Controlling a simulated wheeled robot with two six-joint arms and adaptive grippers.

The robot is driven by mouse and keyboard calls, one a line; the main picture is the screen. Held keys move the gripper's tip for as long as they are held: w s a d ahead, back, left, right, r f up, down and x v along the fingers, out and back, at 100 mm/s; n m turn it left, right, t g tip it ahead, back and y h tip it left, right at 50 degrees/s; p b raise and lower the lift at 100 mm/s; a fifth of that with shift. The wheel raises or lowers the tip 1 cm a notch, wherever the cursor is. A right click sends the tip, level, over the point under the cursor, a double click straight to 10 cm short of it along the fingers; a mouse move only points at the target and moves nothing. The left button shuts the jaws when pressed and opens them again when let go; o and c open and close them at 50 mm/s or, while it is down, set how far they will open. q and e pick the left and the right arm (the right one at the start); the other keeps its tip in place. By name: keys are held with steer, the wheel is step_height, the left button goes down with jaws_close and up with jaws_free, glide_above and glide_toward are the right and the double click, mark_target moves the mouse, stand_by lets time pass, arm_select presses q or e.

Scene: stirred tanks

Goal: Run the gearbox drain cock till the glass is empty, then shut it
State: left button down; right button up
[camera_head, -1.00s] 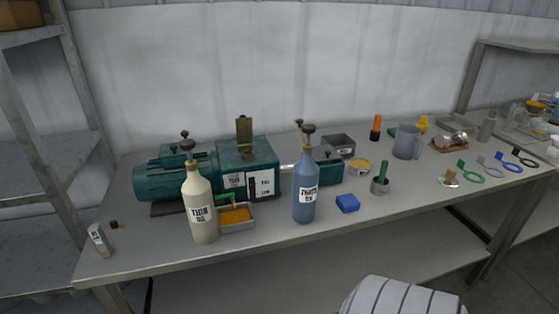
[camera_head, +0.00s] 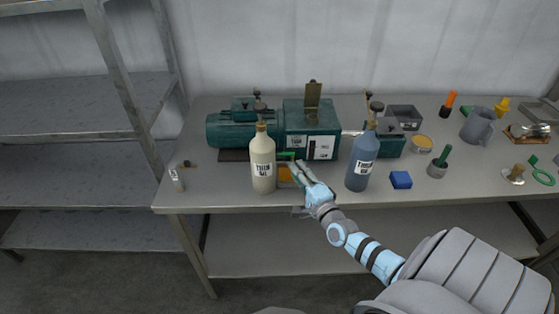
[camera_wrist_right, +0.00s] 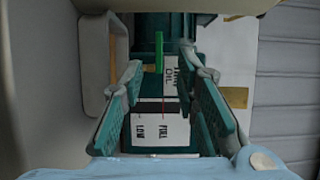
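The green gearbox (camera_head: 310,118) stands at the back of the bench, with a white FULL/LOW label (camera_head: 322,149) on its front. The label also shows in the right wrist view (camera_wrist_right: 172,130), a dark strip beside it; I cannot tell the glass's level. The drain cock's bright green handle (camera_head: 286,155) is low on the gearbox front, above a tray of orange oil (camera_head: 285,174). My right gripper (camera_head: 300,169) is just right of the handle. In the right wrist view its fingers are open, and the handle (camera_wrist_right: 159,52) shows between and beyond their tips. The left gripper is out of view.
A cream THIN oil bottle (camera_head: 263,172) stands close left of the tray. A blue bottle (camera_head: 361,168) stands right of my gripper, with a blue block (camera_head: 401,180) beside it. A grey jug (camera_head: 478,126) is farther right. The bench's front left is mostly clear.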

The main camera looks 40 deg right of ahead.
steer(key=b+x, duration=0.1)
steer(key=x, duration=0.2)
steer(key=b+x, duration=0.1)
steer(key=x, duration=0.3)
steer(key=shift+w+a+f, duration=0.2)
steer(key=shift+w, duration=0.05)
steer(key=shift+w+d+r+b, duration=0.1)
steer(key=shift+w+d+b, duration=0.1)
steer(key=shift+w+b, duration=0.25)
steer(key=shift+c, duration=0.2)
jaws_close()
